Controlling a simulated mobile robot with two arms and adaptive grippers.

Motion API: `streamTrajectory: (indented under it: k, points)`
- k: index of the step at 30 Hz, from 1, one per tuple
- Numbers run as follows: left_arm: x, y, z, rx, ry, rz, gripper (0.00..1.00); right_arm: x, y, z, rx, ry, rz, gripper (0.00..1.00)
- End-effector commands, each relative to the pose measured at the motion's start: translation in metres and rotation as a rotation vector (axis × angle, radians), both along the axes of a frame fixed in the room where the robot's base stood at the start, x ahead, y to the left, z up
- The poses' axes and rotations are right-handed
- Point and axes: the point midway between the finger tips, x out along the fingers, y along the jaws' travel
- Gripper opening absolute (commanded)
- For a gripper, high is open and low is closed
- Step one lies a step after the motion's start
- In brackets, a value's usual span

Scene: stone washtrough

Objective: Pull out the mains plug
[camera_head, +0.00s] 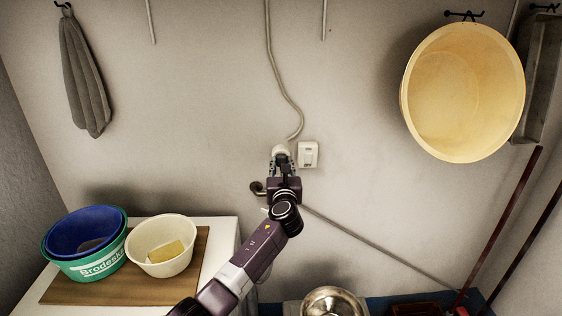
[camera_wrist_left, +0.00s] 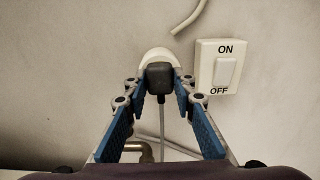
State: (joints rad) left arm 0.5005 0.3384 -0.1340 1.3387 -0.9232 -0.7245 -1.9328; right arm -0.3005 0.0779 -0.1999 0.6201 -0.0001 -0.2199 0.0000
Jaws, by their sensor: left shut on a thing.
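The dark mains plug (camera_wrist_left: 159,80) sits in front of the round white socket (camera_wrist_left: 158,55) on the wall. Its grey cable (camera_wrist_left: 162,122) hangs down from it. My left gripper (camera_wrist_left: 160,86) is shut on the plug, with one blue-padded finger on each side. No gap shows between plug and socket from this angle. My right gripper is not in view.
An ON/OFF wall switch (camera_head: 308,155) is just right of the socket. A pipe fitting (camera_head: 257,188) is at lower left of the gripper. A table (camera_head: 222,235) holds basins at left; a yellow tub (camera_head: 462,92) hangs at right. A metal bowl (camera_head: 334,303) is below.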

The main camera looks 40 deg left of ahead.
Motion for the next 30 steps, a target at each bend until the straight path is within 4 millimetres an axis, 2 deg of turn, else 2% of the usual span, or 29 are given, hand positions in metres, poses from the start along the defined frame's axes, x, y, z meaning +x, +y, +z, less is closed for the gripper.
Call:
streamTrajectory:
  k: [8, 30]
  points:
    - [-0.001, -0.001, 0.001, 0.001, -0.001, 0.000, 0.00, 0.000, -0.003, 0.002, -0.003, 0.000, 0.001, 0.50]
    - [-0.025, -0.019, 0.002, 0.001, 0.001, 0.000, 0.00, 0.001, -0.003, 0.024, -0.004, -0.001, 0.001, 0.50]
